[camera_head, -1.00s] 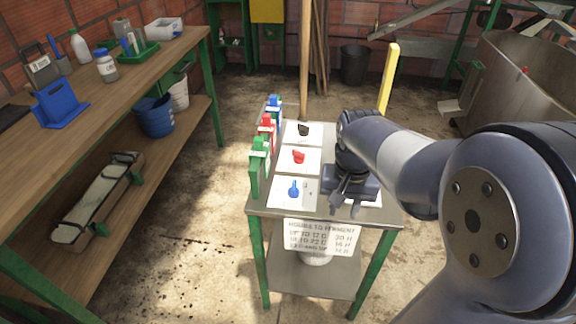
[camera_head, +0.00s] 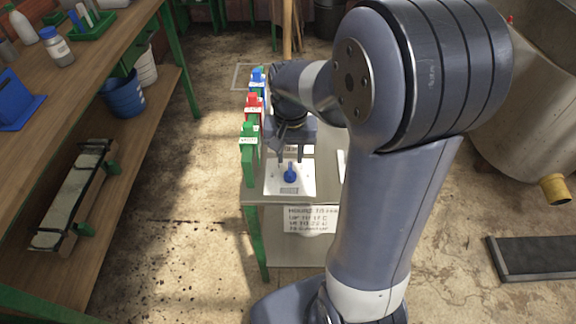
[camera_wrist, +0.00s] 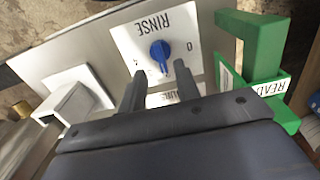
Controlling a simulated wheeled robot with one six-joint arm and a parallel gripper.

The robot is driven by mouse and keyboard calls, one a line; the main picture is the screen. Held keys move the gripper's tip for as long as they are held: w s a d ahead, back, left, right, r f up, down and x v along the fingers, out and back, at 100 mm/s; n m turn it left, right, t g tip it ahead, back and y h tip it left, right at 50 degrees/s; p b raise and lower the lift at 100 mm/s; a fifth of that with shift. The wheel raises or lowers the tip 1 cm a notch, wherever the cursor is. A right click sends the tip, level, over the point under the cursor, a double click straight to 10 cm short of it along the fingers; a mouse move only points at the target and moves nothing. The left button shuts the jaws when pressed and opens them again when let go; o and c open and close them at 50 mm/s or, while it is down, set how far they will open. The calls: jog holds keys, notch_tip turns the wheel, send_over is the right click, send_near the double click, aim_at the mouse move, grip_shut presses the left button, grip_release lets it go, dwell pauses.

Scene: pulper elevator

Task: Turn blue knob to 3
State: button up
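The blue knob (camera_head: 290,175) sits on a white panel (camera_head: 272,187) at the near end of the small table. In the wrist view the knob (camera_wrist: 160,50) is on the panel marked RINSE, which appears upside down, with a 0 at the right and a 4 at the left. Its narrow end points down there, between my fingers; the digits near it are partly hidden. My gripper (camera_head: 290,157) is open just behind the knob in the head view. In the wrist view my gripper's (camera_wrist: 160,72) fingertips are apart, short of the knob's body, with no clear contact.
Green (camera_head: 249,155), red (camera_head: 254,108) and blue (camera_head: 257,80) upright holders line the table's left edge, close to my gripper. A printed sheet (camera_head: 310,219) hangs at the table's front. A wooden workbench (camera_head: 120,42) stands at left. My arm hides the table's right side.

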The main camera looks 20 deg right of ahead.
aim_at(290, 170)
notch_tip(290, 170, down, 5)
jog(key=shift+f+b, duration=0.1)
jog(key=shift+b, duration=0.25)
grip_shut()
